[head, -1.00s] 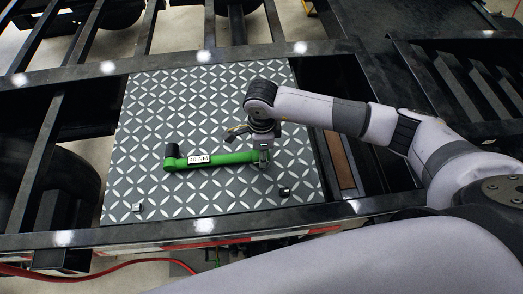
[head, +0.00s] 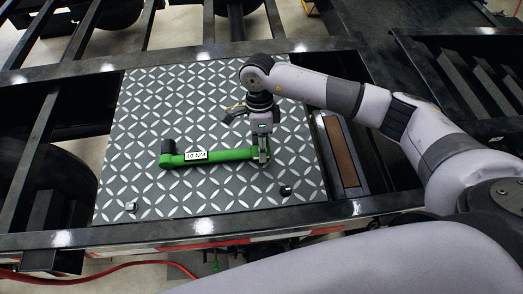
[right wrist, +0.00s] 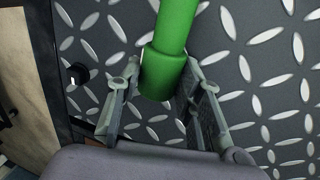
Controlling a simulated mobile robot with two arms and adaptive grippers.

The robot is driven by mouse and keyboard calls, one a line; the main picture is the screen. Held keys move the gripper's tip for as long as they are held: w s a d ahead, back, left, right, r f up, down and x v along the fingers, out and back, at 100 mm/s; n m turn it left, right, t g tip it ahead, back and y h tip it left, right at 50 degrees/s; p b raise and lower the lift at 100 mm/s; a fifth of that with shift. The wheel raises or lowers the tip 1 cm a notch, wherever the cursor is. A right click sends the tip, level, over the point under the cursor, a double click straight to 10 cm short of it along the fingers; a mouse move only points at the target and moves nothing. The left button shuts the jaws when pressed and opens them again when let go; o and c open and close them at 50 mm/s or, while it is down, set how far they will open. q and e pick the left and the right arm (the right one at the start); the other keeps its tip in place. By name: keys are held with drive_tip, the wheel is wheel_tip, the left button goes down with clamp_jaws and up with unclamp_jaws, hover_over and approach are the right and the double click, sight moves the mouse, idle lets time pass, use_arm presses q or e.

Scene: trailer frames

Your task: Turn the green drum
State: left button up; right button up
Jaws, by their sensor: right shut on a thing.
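I see no drum. A green bar-shaped tool (head: 230,155) with a black cylindrical head at its left end and a white label reading "40 NM" lies over the grey tread plate (head: 185,100). My right gripper (head: 262,156) is at the tool's right end and is shut on it. In the right wrist view the green tool (right wrist: 175,30) runs up from between the two fingers of the right gripper (right wrist: 162,80). My left gripper is not in view.
Small dark fittings stand near the plate's front corners (head: 131,206) (head: 285,190). Dark frame beams (head: 330,215) surround the plate, with open gaps between them. A red hose (head: 100,267) hangs at lower left. The plate's back left is clear.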

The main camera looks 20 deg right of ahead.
drive_tip(key=o, duration=1.2)
drive_tip(key=shift+c, duration=0.2)
drive_tip(key=shift+r, duration=0.1)
drive_tip(key=v, duration=1.1)
drive_tip(key=shift+r, duration=0.35)
